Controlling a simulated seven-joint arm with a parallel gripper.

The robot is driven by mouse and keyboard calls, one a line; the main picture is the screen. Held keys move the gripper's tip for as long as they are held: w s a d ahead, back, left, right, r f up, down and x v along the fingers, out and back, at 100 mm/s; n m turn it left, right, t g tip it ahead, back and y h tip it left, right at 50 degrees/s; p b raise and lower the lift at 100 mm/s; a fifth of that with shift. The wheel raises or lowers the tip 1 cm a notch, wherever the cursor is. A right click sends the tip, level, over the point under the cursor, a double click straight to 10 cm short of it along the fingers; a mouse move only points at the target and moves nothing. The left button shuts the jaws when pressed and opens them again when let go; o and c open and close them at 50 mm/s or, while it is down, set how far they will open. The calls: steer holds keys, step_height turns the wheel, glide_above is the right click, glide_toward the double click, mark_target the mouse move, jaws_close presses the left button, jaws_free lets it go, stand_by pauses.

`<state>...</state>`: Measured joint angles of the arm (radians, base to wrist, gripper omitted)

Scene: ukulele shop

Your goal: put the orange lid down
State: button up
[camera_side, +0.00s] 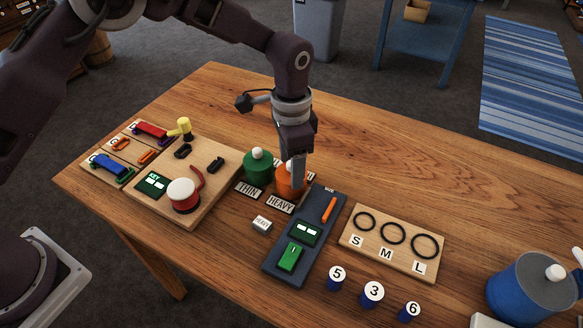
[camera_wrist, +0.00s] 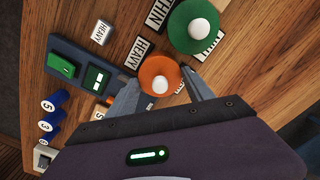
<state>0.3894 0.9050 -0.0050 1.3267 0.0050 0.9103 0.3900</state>
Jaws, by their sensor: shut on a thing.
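The orange lid (camera_wrist: 158,73) is round with a white knob (camera_wrist: 160,84). My gripper (camera_wrist: 160,92) is shut on it, with one finger on each side. In the side view my gripper (camera_side: 297,182) points down over the orange lid (camera_side: 284,185), hiding much of it. The lid is behind the HEAVY label (camera_side: 281,204) and just right of the green-lidded pot (camera_side: 257,170). I cannot tell whether the lid touches what is beneath it.
A THIN label (camera_side: 249,190) lies before the green pot. A dark tray (camera_side: 281,272) and a ring board (camera_side: 350,240) are to the right, a wooden board (camera_side: 215,195) to the left. A small HEAVY block (camera_side: 262,224) stands in front. The table's back right is clear.

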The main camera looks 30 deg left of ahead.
mark_target(222, 220)
step_height(222, 220, up, 10)
steer(key=shift+f, duration=0.15)
steer(key=s+a+f+m, duration=0.1)
steer(key=s+a, duration=0.2)
steer(key=s, duration=0.1)
steer(key=s+a+f+m, duration=0.2)
steer(key=s, duration=0.3)
steer(key=s+a+f+m, duration=0.1)
steer(key=s+a, duration=0.2)
steer(key=s, duration=0.1)
steer(key=shift+s+a+f, duration=0.15)
steer(key=shift+s+a, duration=0.2)
steer(key=shift+m, duration=0.3)
step_height(222, 220, down, 10)
steer(key=shift+s+r, duration=0.1)
steer(key=shift+s, duration=0.05)
steer(key=o, duration=1.3)
